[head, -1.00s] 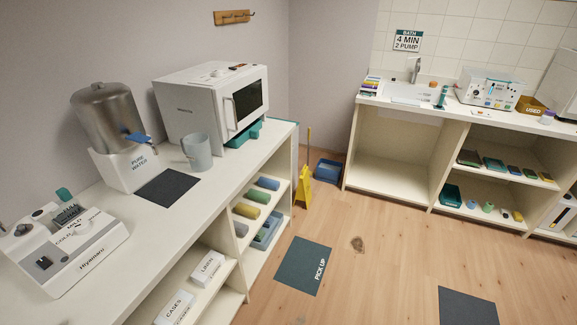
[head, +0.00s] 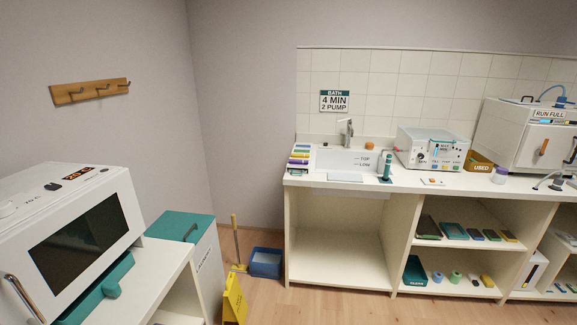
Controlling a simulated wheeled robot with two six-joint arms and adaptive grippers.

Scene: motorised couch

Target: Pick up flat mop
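Neither of my grippers shows in the head view.
The blue tub (head: 266,262) is right of the mop. The teal-lidded bin (head: 186,232) and the counter with a white oven (head: 75,240) block the left. The sink counter (head: 340,182) with open shelves stands right. Some wooden floor (head: 268,300) is clear in front.

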